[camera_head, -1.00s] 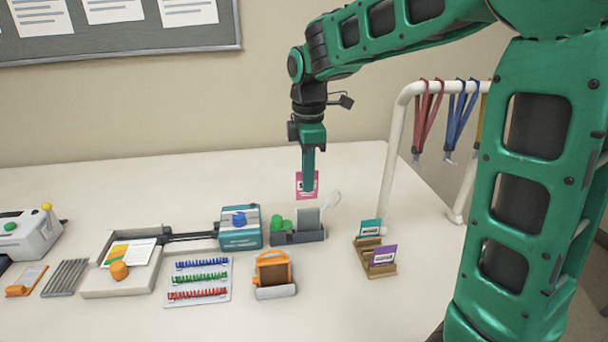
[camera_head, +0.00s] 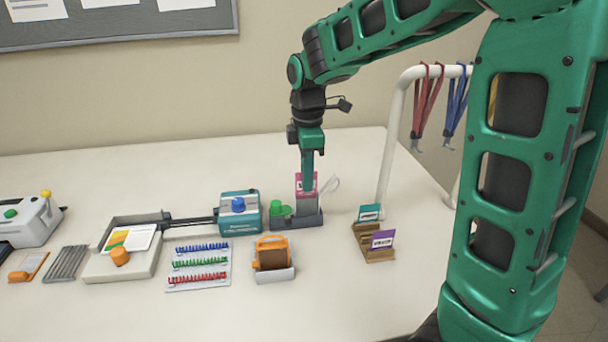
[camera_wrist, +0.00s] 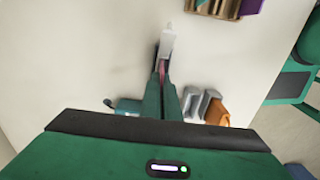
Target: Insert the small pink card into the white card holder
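My gripper (camera_head: 307,183) points straight down and is shut on the small pink card (camera_head: 298,184). The white card holder (camera_head: 307,205) stands upright in a dark grey stand (camera_head: 297,222) directly below. The card's upper part shows above the holder's top edge. Its lower part is hidden, and I cannot tell whether it is inside the holder or behind it. In the wrist view the pink card (camera_wrist: 161,70) is a thin edge between the fingers, beside the pale holder (camera_wrist: 167,42).
A green object (camera_head: 279,208) sits at the stand's left, near a teal box (camera_head: 240,222). A wooden rack (camera_head: 377,254) with teal and purple cards is at the right. A white rail (camera_head: 394,140) with lanyards stands behind it.

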